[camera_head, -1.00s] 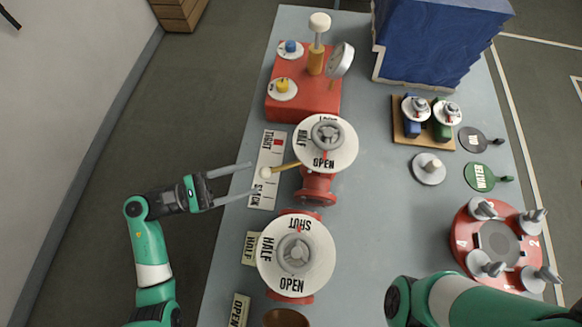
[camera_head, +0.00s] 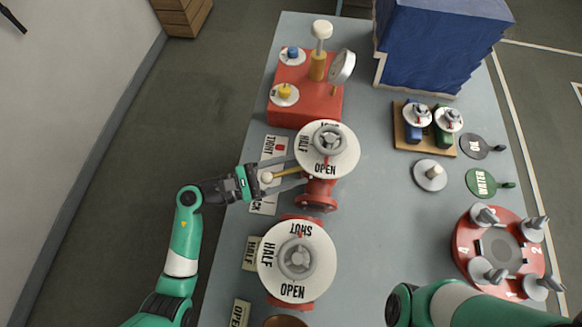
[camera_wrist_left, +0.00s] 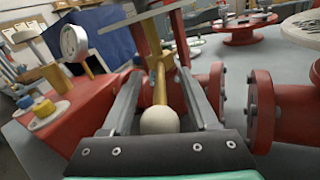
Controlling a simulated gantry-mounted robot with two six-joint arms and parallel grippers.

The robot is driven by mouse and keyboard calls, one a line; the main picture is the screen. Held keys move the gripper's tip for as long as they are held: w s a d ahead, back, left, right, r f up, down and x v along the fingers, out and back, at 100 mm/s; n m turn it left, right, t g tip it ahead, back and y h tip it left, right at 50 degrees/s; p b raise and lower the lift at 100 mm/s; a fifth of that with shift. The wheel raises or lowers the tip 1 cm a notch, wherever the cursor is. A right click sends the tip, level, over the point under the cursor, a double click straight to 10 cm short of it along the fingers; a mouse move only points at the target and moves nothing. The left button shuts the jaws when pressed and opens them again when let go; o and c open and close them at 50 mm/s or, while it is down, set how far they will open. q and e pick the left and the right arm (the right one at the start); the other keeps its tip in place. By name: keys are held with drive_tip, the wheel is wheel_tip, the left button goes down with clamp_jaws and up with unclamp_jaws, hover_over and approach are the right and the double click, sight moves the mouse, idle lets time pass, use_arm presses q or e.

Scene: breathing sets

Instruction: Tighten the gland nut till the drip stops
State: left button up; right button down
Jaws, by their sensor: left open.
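The gland nut's lever is a yellow bar (camera_head: 287,173) with a cream ball end (camera_head: 267,177), jutting left from the red valve under the upper dial (camera_head: 347,158). A card (camera_head: 270,147) marked TIGHT and, partly covered, SLACK lies beneath it. My left gripper (camera_head: 300,173) is open, its fingers on either side of the lever. In the left wrist view the ball (camera_wrist_left: 159,121) and yellow bar (camera_wrist_left: 160,80) lie between the two fingers, with gaps beside the ball.
A second valve with a dial (camera_head: 318,262) stands nearer. A red box (camera_head: 287,108) with knobs and a gauge (camera_head: 342,66) is behind. A red round stand (camera_head: 462,246) is at the right.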

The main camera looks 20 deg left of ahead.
use_arm(q)
drive_tip(key=shift+c, duration=0.2)
clamp_jaws()
idle(0.6)
idle(0.5)
